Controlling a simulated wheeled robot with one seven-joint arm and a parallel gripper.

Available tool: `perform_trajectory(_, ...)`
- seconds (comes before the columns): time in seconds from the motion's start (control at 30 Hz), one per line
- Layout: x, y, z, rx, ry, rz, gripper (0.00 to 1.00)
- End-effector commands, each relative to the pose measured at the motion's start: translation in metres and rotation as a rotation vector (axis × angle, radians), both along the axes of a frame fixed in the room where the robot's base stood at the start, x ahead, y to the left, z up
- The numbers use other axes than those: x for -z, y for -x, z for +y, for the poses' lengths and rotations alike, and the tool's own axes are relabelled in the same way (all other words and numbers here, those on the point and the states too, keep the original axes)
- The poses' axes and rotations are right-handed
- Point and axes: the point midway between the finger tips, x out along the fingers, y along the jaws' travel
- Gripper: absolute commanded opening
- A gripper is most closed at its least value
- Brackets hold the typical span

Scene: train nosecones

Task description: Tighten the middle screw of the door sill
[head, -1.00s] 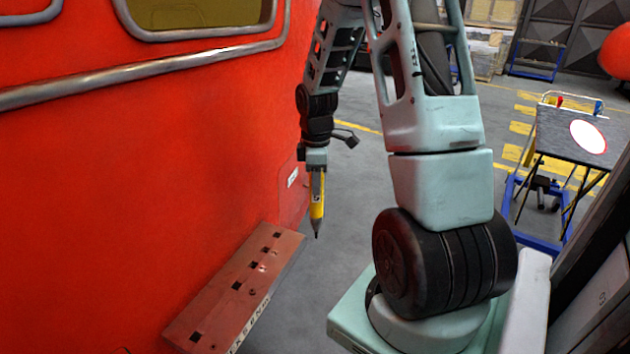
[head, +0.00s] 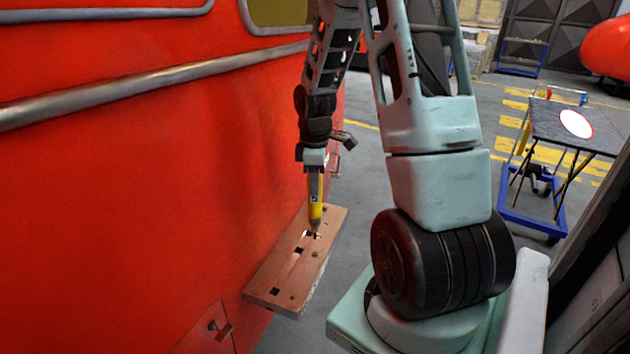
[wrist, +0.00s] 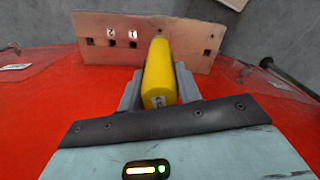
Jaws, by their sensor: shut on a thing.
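My gripper (head: 314,160) is shut on a yellow tool (head: 315,198) that looks like a screwdriver, pointing downward. The door sill (head: 262,286) is a reddish-brown plate with several square holes and small screws, jutting from the red train side. In the head view the tool's dark tip overlaps the sill's far half, near a square hole; I cannot tell whether it touches. The tool hides part of the sill there. In the wrist view my gripper (wrist: 158,88) holds the yellow tool (wrist: 158,70) in front of the sill (wrist: 100,22), hiding its middle. Which screw is the middle one is unclear.
The red train wall (head: 150,180) with a grey rail (head: 150,90) stands close on the left. A dark-topped table (head: 560,125) and a blue trolley (head: 530,215) stand at the right. Grey floor (head: 355,215) is free beyond the sill.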

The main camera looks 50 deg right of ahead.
Motion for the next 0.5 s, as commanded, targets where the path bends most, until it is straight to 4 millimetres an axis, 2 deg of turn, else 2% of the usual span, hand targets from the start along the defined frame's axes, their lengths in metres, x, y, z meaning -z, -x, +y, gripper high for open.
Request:
perform_trajectory(0.33, -0.002, 0.000, 0.000, -0.001, 0.000, 0.000, 0.08)
perform_trajectory(0.5, 0.010, 0.000, 0.000, -0.001, 0.000, 0.000, 0.08)
